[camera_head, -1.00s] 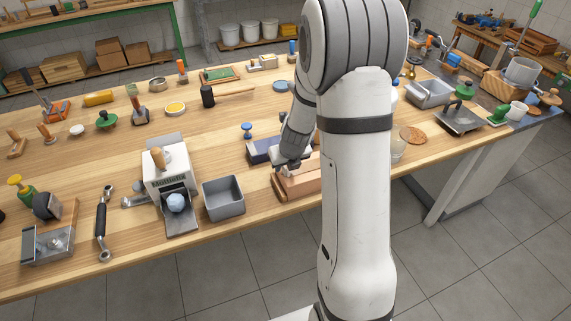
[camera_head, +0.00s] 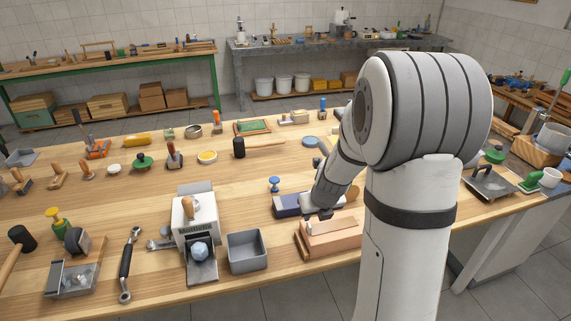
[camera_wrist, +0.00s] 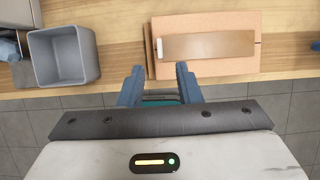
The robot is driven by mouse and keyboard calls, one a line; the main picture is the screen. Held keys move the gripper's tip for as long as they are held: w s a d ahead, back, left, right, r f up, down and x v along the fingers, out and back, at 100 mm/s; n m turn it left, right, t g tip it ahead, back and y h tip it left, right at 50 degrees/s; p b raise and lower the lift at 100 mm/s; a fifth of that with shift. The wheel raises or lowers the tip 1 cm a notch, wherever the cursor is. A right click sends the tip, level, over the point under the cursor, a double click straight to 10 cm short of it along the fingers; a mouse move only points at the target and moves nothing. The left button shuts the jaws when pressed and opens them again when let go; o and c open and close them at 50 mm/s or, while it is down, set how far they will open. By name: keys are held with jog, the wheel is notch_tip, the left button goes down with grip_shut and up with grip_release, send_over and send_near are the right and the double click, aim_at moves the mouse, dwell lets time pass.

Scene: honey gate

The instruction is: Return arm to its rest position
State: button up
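A grey open bin (camera_head: 247,252) stands left of the block, and a white grinder-like machine (camera_head: 195,225) is left of the bin. Many tools lie on the wooden bench (camera_head: 110,215). Grey floor (camera_head: 290,298) is clear in front.

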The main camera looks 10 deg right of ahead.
jog(key=s+a+r+n, duration=0.2)
jog(key=s+r+n, duration=0.2)
jog(key=s+n, duration=0.3)
jog(key=s+a+r+n+g, duration=0.1)
jog(key=s+r+n, duration=0.4)
jog(key=n, duration=1.1)
jog(key=s+a+r+n, duration=0.4)
jog(key=s+r+n, duration=0.1)
jog(key=s+n, duration=0.5)
jog(key=shift+s+r+n, duration=0.25)
jog(key=shift+s+n, duration=0.05)
jog(key=shift+n, duration=0.9)
jog(key=shift+c, duration=0.2)
